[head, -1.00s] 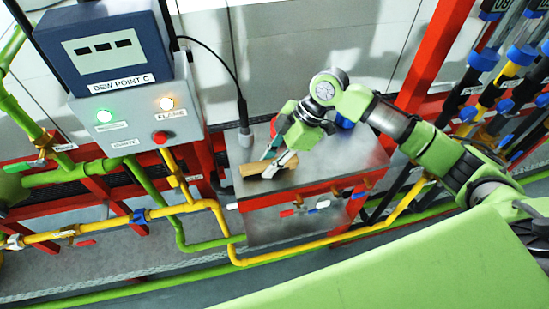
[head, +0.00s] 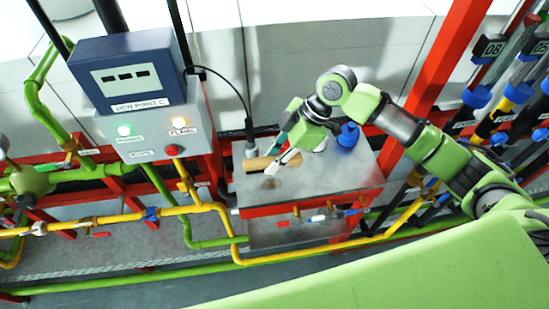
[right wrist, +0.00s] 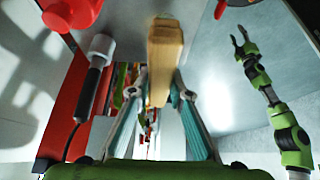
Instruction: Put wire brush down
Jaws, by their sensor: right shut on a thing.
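The wire brush, seen as a pale wooden block (head: 257,164), is at the left part of the grey metal bench top (head: 335,178) in the head view. My right gripper (head: 285,161) is at its right end, shut on it. In the right wrist view the brush (right wrist: 164,50) sticks out from between the teal fingers of my right gripper (right wrist: 160,95). I see no bristles, and I cannot tell whether the brush touches the bench. A green arm in the right wrist view, which looks like my left, ends in a small open, empty gripper (right wrist: 242,42).
A grey cable plug (head: 251,149) stands at the bench's back left. A control box (head: 155,125) with lamps is to the left. Yellow pipes (head: 215,206) run in front of the bench. The bench top's front right is clear.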

